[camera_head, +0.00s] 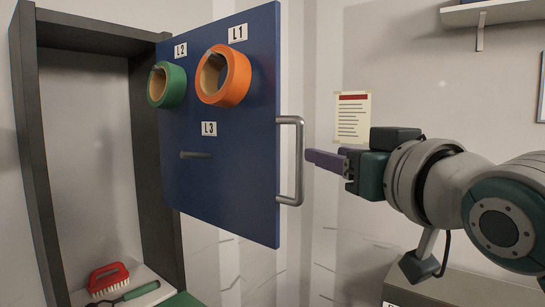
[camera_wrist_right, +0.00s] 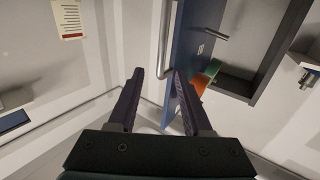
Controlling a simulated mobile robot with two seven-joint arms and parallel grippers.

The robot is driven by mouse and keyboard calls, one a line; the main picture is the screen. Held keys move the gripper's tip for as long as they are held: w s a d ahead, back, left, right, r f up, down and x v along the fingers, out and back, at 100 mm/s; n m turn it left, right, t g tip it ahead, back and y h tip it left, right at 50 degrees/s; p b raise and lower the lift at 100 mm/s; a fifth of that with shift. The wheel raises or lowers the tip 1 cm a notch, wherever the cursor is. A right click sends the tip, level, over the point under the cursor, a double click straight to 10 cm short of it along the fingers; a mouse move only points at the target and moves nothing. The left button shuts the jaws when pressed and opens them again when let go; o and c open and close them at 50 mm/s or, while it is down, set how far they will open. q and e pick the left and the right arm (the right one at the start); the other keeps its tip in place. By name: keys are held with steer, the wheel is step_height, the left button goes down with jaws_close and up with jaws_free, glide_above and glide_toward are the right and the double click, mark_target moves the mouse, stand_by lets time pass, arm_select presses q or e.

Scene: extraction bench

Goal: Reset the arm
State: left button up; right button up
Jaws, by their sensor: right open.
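My right gripper (camera_head: 308,156) comes in from the right with its dark purple fingers pointing left at the metal door handle (camera_head: 299,160). The fingers are apart and empty, which also shows in the right wrist view (camera_wrist_right: 159,72). In the head view the tips are just right of the handle, and I see no grip on it. The handle is on the free edge of a blue door (camera_head: 235,170), which stands swung open from a dark grey cabinet (camera_head: 155,130). My left gripper is in neither view.
The door carries an orange ring (camera_head: 236,78) below L1, a green ring (camera_head: 178,86) below L2 and a bare peg (camera_head: 196,155) below L3. A red brush (camera_head: 108,278) lies in the cabinet. A notice (camera_head: 352,118) hangs on the wall behind my right arm.

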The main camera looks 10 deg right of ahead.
steer(key=s+f+g+p, duration=0.3)
steer(key=s+f+g, duration=0.1)
steer(key=s, duration=0.6)
steer(key=s+f+g+p, duration=0.4)
steer(key=s+f+g, duration=0.1)
steer(key=s, duration=0.4)
steer(key=s+f+n+g+h+p, duration=0.1)
steer(key=s+f+g+p, duration=0.3)
steer(key=s, duration=0.6)
steer(key=shift+s+f+g, duration=0.25)
steer(key=shift+s+g, duration=0.05)
steer(key=shift+g, duration=0.4)
